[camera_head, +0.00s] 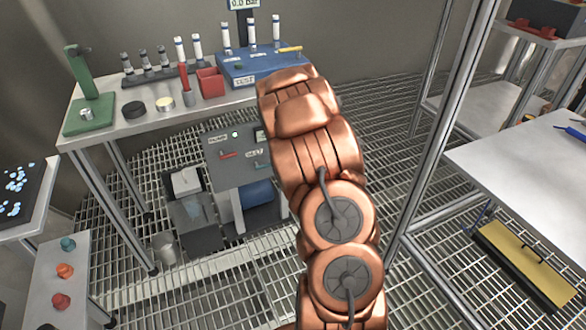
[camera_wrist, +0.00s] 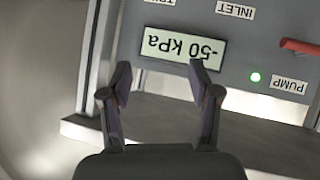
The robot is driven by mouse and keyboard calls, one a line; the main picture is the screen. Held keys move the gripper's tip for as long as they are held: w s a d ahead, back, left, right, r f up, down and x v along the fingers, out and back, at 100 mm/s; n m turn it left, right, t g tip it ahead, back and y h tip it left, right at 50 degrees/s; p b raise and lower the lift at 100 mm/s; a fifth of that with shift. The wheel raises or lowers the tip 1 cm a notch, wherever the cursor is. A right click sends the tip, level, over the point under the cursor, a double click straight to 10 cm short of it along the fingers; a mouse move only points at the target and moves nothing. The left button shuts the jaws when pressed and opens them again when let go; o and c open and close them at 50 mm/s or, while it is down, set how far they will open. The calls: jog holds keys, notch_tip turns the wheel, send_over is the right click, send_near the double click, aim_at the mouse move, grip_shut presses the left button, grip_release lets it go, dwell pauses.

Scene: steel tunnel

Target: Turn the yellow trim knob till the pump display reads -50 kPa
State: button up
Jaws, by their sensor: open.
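The grey pump panel (camera_head: 230,172) stands under the bench; it fills the upper part of the wrist view (camera_wrist: 235,45). Its pump display (camera_wrist: 180,48) appears upside down in the wrist view and reads -50 kPa. A sliver of the display shows beside my arm in the head view (camera_head: 261,136). My gripper (camera_wrist: 160,80) is open and empty, its fingers spread in front of the panel's edge below the display. In the head view my arm hides the gripper. I cannot see the yellow trim knob in either view.
A green light (camera_wrist: 255,77) glows beside the PUMP label, near a red lever (camera_wrist: 300,47). The bench (camera_head: 140,122) above carries a blue box (camera_head: 250,68), several vials and a green stand (camera_head: 90,100). A metal table (camera_head: 520,165) stands right. Grating floor lies between.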

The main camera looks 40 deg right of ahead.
jog(key=d+f+t+b, duration=0.4)
jog(key=f+b, duration=0.1)
jog(key=f, duration=0.6)
jog(key=d+f+t+b, duration=0.3)
jog(key=f+t+b, duration=0.15)
jog(key=f, duration=0.55)
jog(key=shift+m+g+y, duration=0.3)
jog(key=shift+g+y, duration=0.1)
jog(key=shift+g, duration=0.05)
jog(key=shift+b+x, duration=1.1)
jog(key=shift+x, duration=3.1)
jog(key=shift+a+f, duration=0.1)
jog(key=shift+c, duration=0.4)
jog(key=c, duration=1.1)
jog(key=shift+f, duration=0.1)
